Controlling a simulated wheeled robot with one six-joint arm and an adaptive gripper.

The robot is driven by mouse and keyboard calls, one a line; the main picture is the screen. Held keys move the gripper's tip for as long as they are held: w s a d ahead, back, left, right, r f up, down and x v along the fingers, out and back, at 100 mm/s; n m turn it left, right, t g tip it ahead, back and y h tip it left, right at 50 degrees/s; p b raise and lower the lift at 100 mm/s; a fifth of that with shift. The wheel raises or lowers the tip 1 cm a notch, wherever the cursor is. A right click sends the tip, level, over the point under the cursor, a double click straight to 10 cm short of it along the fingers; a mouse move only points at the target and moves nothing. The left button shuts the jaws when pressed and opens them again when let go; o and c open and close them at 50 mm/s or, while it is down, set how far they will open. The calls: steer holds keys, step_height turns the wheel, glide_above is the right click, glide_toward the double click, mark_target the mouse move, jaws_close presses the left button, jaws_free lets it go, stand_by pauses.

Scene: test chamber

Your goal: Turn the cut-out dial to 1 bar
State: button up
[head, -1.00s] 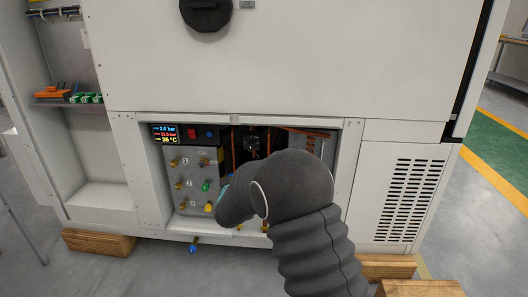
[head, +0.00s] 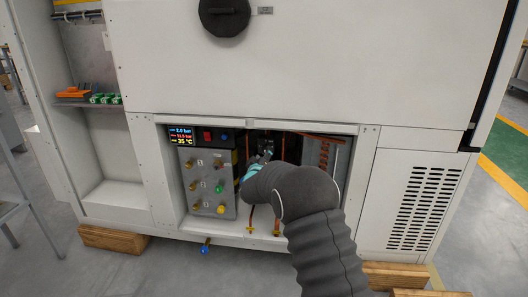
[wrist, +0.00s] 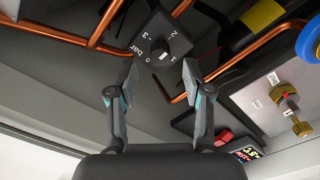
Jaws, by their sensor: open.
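The cut-out dial (wrist: 160,45) is a dark plate with white marks reading 0 bar, 1, 2 and 3 around a small dark centre. It is at the top middle of the wrist view, on copper piping. The fingers appear apart from the dial. In the head view my gripper (head: 262,160) reaches into the open bay, partly hiding the dial area.
A display (head: 181,136) reads 2.0 bar, 11.0 bar and 35 °C. A grey valve panel (head: 207,182) with several coloured knobs stands left of my gripper. Copper pipes (wrist: 65,35) surround the dial. The bay's frame (head: 365,180) bounds the opening.

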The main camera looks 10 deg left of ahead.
steer(key=shift+w, duration=1.65)
jaws_close()
